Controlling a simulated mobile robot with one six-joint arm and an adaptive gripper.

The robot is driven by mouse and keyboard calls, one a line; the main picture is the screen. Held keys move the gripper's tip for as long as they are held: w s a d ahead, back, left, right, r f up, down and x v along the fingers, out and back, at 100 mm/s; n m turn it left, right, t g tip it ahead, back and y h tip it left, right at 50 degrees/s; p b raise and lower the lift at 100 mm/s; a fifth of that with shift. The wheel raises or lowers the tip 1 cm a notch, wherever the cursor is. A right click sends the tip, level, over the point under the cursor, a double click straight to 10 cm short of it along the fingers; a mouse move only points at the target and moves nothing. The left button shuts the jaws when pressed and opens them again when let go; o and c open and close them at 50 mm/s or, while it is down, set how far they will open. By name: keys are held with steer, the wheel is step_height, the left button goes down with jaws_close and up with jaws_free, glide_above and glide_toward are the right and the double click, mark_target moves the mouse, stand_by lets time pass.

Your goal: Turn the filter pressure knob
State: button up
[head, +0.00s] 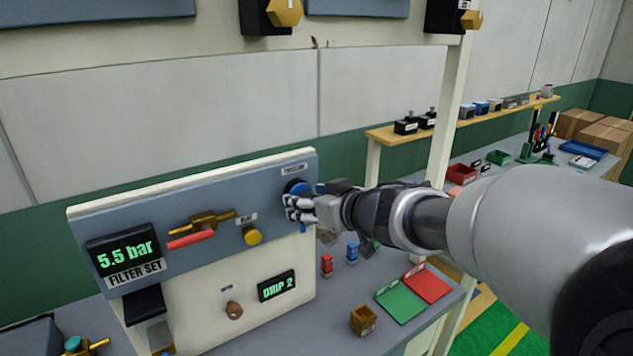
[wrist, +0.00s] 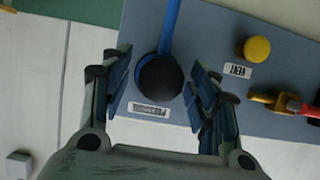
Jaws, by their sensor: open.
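The filter pressure knob (head: 294,186) is at the top right of the blue-grey panel, partly hidden by my gripper (head: 301,205). In the wrist view it is a round black knob (wrist: 160,78) with a blue rim. My gripper (wrist: 161,84) is open, with one finger on each side of the knob. A gap shows on the left; the right finger is close, and I cannot tell whether it touches. A label (wrist: 150,110) lies beside the knob, upside down in the wrist view. The filter set display (head: 124,253) reads 5.5 bar.
A yellow vent button (head: 252,235) and a red-handled brass valve (head: 202,229) are left of the knob. A blue strip (wrist: 170,30) runs from the knob. Below are a DRIP 2 display (head: 277,286), a brown knob (head: 234,310) and small table items.

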steer(key=shift+c, duration=0.5)
steer(key=c, duration=0.9)
steer(key=shift+c, duration=0.3)
